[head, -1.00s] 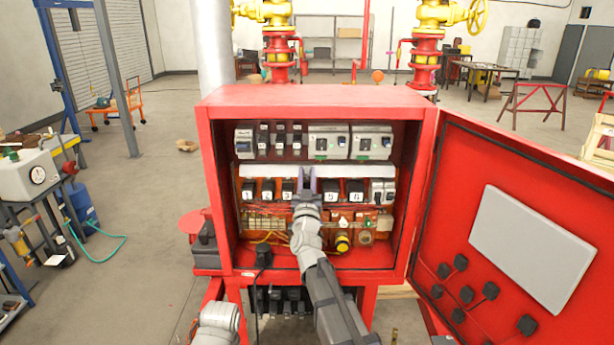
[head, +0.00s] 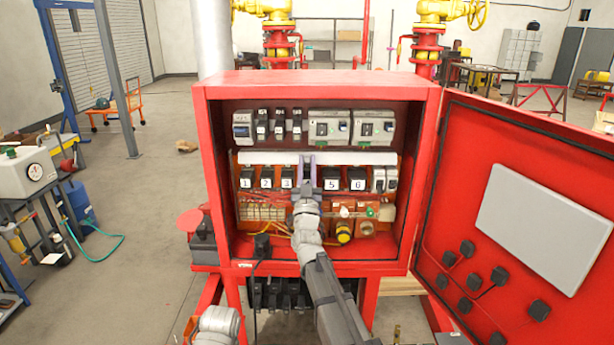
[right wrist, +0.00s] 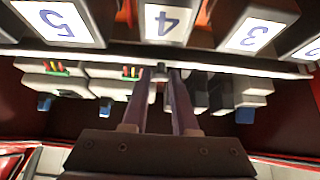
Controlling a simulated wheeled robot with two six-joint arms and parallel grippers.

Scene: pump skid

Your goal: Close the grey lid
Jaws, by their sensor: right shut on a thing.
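A long light grey strip, which I take as the grey lid (head: 265,158), runs across the inside of the red cabinet above the numbered black blocks. Its edge also shows in the right wrist view (right wrist: 240,65). My right gripper (head: 308,158) reaches into the cabinet at the middle of the strip, in front of block 4, which it hides in the head view. In the right wrist view its fingers (right wrist: 160,73) are close together on a small grey part at the strip's edge. How far the lid is tilted is hard to tell.
The red cabinet (head: 320,88) is open, its door (head: 450,220) swung out to the right. The cabinet walls leave limited room around my arm.

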